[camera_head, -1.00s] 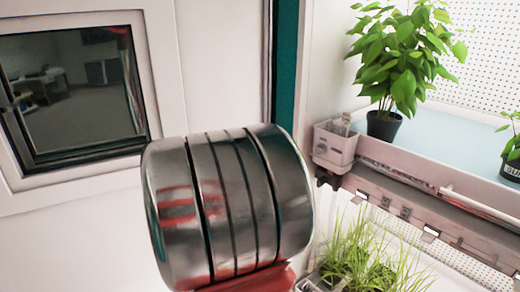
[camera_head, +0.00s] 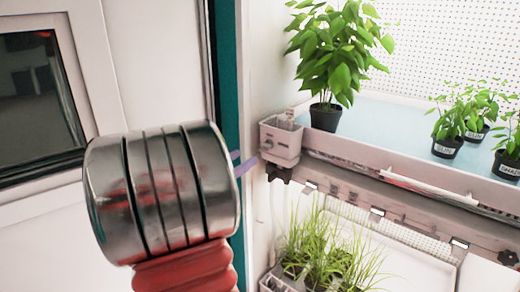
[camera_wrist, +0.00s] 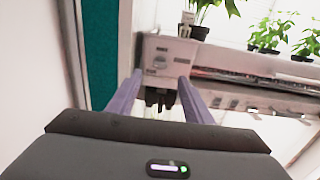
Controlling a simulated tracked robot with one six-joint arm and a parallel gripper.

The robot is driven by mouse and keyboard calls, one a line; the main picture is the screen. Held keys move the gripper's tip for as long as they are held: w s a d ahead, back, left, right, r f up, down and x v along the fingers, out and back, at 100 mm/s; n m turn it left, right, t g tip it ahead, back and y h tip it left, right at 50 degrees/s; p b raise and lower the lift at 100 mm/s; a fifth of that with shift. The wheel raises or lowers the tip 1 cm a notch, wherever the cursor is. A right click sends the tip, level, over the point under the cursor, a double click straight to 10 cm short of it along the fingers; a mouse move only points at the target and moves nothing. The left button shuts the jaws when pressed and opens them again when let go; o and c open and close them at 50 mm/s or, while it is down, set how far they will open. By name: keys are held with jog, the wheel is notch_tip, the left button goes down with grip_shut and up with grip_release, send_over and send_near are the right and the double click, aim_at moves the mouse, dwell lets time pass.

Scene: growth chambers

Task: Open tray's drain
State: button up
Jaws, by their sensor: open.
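The upper tray (camera_head: 400,183) is pale, with a light blue surface and potted plants on it. At its left end is a grey drain box (camera_head: 281,140), also in the wrist view (camera_wrist: 165,60). Under the box is a dark drain fitting (camera_head: 279,173). It shows in the wrist view (camera_wrist: 160,98) between my two purple fingers. My gripper (camera_wrist: 160,77) is open and empty, its fingers pointing at the box and fitting. In the head view the fingertips (camera_head: 246,164) show just left of the box; most of the gripper is hidden behind my arm. I cannot tell whether the fingers touch anything.
A tall leafy plant (camera_head: 335,60) stands on the tray near the box. Grassy plants (camera_head: 325,245) fill the lower shelf below the fitting. A teal door edge (camera_head: 226,80) and a white wall with a window (camera_head: 40,100) lie to the left.

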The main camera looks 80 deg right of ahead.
aim_at(264, 146)
jog(key=x, duration=0.9)
jog(key=shift+s+d, duration=0.2)
jog(key=shift+d, duration=0.1)
jog(key=shift+c, duration=0.4)
jog(key=c, duration=1)
